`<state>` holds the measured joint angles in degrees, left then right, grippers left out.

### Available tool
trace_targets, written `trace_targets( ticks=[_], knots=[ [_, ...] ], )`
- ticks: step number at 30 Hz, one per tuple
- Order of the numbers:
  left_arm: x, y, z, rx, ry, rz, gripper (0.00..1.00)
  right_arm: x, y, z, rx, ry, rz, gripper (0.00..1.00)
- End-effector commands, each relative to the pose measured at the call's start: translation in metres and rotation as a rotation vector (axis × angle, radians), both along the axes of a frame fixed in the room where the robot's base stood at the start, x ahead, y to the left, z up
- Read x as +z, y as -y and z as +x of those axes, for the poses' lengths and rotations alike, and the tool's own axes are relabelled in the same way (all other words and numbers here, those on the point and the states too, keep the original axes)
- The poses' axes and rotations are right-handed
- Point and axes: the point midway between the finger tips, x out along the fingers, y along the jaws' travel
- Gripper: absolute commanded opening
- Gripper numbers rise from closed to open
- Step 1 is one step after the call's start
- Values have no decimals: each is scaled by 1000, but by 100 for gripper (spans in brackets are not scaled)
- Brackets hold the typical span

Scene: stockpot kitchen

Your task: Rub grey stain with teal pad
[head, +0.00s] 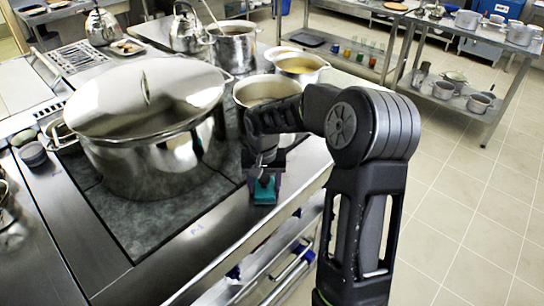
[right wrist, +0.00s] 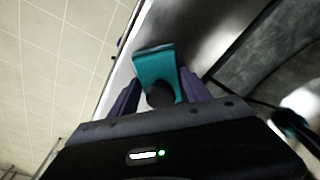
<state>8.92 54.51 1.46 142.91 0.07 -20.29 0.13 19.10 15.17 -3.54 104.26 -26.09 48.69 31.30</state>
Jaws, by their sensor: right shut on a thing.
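The teal pad (head: 265,192) is at the steel counter's front edge strip, right of the big stockpot. My right gripper (head: 266,172) is shut on the pad and points down at the counter. The right wrist view shows the pad (right wrist: 152,62) with a dark round knob (right wrist: 160,95) between the fingers. I cannot tell whether the pad touches the steel. A small faint mark (head: 197,230) lies on the steel strip left of the pad; I cannot tell whether it is the grey stain. My left gripper is not in view.
A large lidded stockpot (head: 150,125) stands on the dark cooktop (head: 150,222). Several open pots, one a pale-filled pot (head: 262,90), stand behind my right gripper. The front steel strip (head: 190,262) left of the pad looks clear. Tiled floor (head: 460,220) lies to the right.

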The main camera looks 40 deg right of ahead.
Motion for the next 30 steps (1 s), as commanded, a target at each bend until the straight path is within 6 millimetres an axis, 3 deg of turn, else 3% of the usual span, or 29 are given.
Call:
trace_targets(
  ticks=[4,8,24,30],
  knots=[
    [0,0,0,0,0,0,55,-1,3,0,1,-1,0,12],
    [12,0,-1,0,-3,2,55,25,4,2,3,3,-2,12],
    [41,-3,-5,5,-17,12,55,73,8,2,6,1,0,12],
    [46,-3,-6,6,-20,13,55,82,9,3,7,1,-1,12]
  ],
)
